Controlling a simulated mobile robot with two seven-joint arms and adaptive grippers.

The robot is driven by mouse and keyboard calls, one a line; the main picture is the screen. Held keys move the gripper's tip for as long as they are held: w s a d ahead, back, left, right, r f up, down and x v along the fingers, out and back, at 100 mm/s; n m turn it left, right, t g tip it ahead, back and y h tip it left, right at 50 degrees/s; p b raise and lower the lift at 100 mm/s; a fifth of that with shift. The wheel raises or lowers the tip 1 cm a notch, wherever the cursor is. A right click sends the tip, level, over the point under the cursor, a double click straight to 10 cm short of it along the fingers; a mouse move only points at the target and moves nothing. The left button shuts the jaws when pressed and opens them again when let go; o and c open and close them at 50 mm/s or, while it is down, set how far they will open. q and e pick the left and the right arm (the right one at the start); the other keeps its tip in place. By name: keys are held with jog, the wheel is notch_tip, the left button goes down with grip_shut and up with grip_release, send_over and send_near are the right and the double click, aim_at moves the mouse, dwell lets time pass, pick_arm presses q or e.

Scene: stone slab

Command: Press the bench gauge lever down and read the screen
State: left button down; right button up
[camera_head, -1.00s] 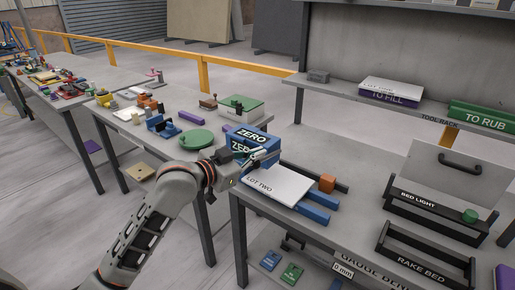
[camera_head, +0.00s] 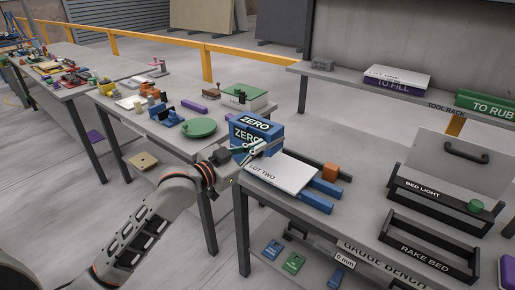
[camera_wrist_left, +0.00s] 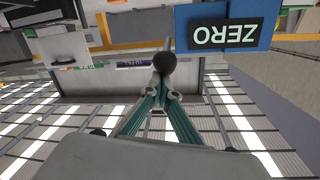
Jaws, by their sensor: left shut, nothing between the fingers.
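The bench gauge is a blue block (camera_head: 252,141) marked ZERO on its top and front, at the left end of the right bench. The block also shows at the top right of the left wrist view (camera_wrist_left: 222,28). A dark round knob (camera_wrist_left: 165,62) on a thin rod, apparently the lever, is just past my fingertips there; I cannot tell whether they touch. My left gripper (camera_head: 262,149) is shut and empty in front of the block. A small screen (camera_head: 345,257) on the bench front reads 0 mm. My right gripper is not in view.
Black racks (camera_head: 430,240) stand further right. A green disc (camera_head: 198,128) and several tools crowd the bench behind.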

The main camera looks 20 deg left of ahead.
pick_arm(q)
notch_tip(320, 180, down, 10)
jog(key=t+h+b, duration=0.2)
jog(key=t+b, duration=0.3)
jog(key=b, duration=0.7)
jog(key=shift+f+m+h, duration=0.15)
jog(key=shift+m+h, duration=0.25)
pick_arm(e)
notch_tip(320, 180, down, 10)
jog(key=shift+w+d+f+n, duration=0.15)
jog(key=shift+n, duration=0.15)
